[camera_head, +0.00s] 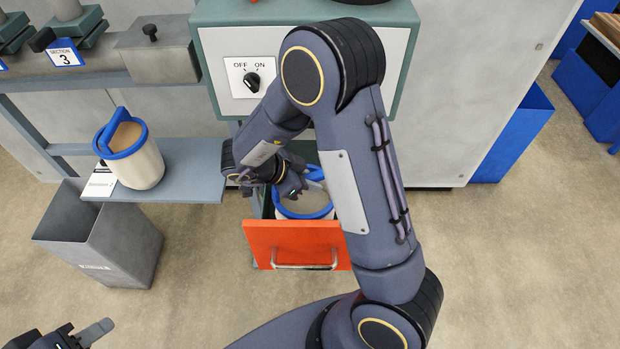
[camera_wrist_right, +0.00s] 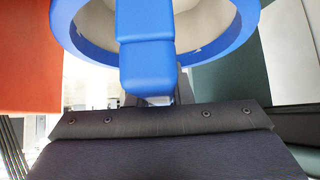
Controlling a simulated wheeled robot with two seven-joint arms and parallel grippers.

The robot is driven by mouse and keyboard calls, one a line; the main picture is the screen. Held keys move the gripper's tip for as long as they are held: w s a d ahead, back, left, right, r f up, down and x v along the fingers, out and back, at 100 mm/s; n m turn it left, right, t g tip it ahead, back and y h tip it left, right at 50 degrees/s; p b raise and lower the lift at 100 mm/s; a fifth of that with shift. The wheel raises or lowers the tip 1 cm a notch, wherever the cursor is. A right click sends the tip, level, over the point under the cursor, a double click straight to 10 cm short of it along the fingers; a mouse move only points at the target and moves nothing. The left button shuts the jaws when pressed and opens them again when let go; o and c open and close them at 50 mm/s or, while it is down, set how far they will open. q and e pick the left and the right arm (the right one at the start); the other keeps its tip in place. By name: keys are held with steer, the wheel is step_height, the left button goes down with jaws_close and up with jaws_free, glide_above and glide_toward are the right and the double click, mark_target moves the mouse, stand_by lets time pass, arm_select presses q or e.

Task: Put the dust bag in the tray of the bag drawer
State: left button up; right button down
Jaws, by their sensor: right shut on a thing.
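A dust bag (camera_head: 318,203), cream with a blue rim and blue handle, is at the pulled-out bag drawer, behind its orange front (camera_head: 293,238). Its lower part is hidden by the drawer front, so I cannot tell whether it rests on the tray. My right gripper (camera_head: 300,184) is shut on its blue handle, just above the rim. In the right wrist view the handle (camera_wrist_right: 147,50) runs down into the jaw area, with the blue rim (camera_wrist_right: 232,35) around it. The tray floor is hidden. My left gripper (camera_head: 85,335) is partly cut off at the bottom left, empty and away from everything.
A second, similar bag (camera_head: 142,168) stands on a grey shelf (camera_head: 190,180) at the left. An open grey bin (camera_head: 115,250) stands on the floor below it. The machine has an OFF/ON knob (camera_head: 252,81) above the drawer. The floor right of the drawer is clear.

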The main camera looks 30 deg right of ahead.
steer(key=c, duration=1.3)
jaws_free()
steer(key=v, duration=1.2)
steer(key=shift+a+r+b, duration=0.1)
steer(key=shift+b, duration=0.25)
